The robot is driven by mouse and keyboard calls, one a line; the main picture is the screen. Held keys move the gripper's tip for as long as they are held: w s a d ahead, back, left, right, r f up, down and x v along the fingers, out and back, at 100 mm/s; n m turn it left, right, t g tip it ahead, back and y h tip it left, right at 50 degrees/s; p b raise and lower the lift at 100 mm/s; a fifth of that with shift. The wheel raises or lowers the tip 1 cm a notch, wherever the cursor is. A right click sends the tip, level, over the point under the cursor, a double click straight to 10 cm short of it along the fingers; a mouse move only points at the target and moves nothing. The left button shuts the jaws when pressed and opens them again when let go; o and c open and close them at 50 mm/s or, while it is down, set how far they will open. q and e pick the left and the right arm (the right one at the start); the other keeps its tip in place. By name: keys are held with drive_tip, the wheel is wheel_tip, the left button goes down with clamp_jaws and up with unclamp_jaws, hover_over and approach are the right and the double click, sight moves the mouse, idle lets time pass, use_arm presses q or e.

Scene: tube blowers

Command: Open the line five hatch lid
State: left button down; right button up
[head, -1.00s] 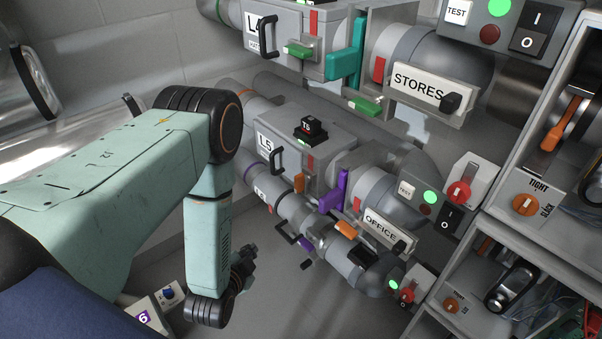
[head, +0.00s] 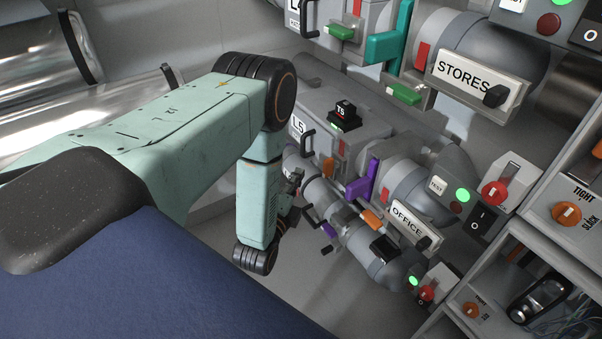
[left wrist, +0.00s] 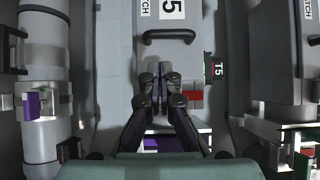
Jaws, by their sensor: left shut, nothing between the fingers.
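The line five hatch lid (head: 308,128) is a grey panel labelled L5 on the middle tube, with a black bar handle (head: 307,144); it looks closed. In the left wrist view the lid (left wrist: 188,57) fills the upper middle, its handle (left wrist: 169,35) above my fingertips. My left gripper (left wrist: 160,70) is shut and empty, in front of the lid on the image side below the handle. The handle and fingertips appear apart; their depth gap is unclear. In the head view my left arm partly hides this gripper. My right gripper is not in view.
A black T5 block (head: 344,115) sits on the line five tube, with a purple lever (head: 363,184) nearby. Other tubes run above and below, with a STORES plate (head: 463,76) and an OFFICE plate (head: 408,222). Open shelving (head: 565,215) stands right.

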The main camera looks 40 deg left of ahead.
sight(314, 147)
use_arm(q)
drive_tip(key=b+x, duration=0.2)
drive_tip(key=x, duration=0.6)
drive_tip(key=shift+w, duration=0.15)
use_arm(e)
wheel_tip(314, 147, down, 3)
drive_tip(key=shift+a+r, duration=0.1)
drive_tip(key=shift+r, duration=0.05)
use_arm(q)
drive_tip(key=shift+f, duration=0.1)
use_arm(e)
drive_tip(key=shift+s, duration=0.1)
use_arm(q)
drive_tip(key=shift+a, duration=0.1)
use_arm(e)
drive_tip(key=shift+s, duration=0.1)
